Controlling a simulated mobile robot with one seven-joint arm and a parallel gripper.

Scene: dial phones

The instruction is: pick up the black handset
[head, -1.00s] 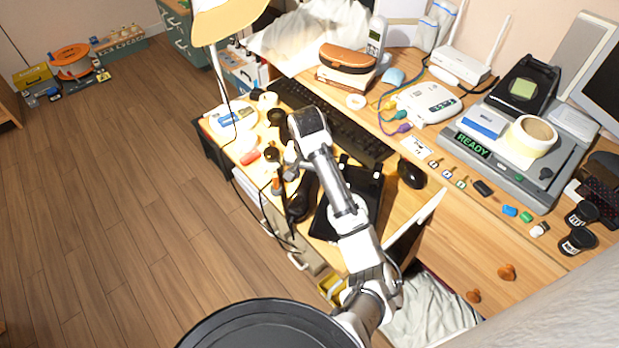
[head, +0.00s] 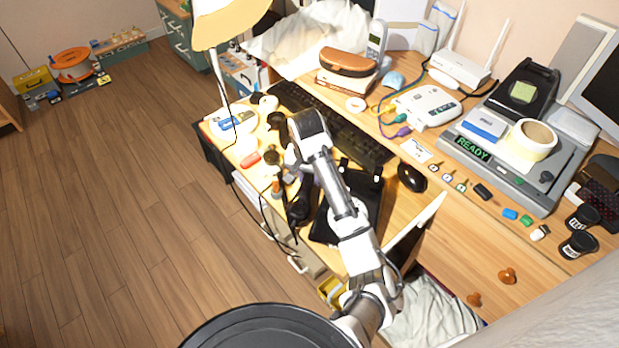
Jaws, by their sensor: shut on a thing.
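The black handset (head: 299,207) is at the front left part of the desk, long and dark, with its upper part partly hidden by my arm and gripper. My gripper (head: 291,172) points down at its upper end and is shut on it. The fingertips are small and partly hidden here. I cannot tell whether the handset is clear of the desk top.
A flat black case (head: 335,225) lies right of the handset under my arm. A lamp (head: 222,22) stands at the back left, and a dark cable hangs over the desk's front edge.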

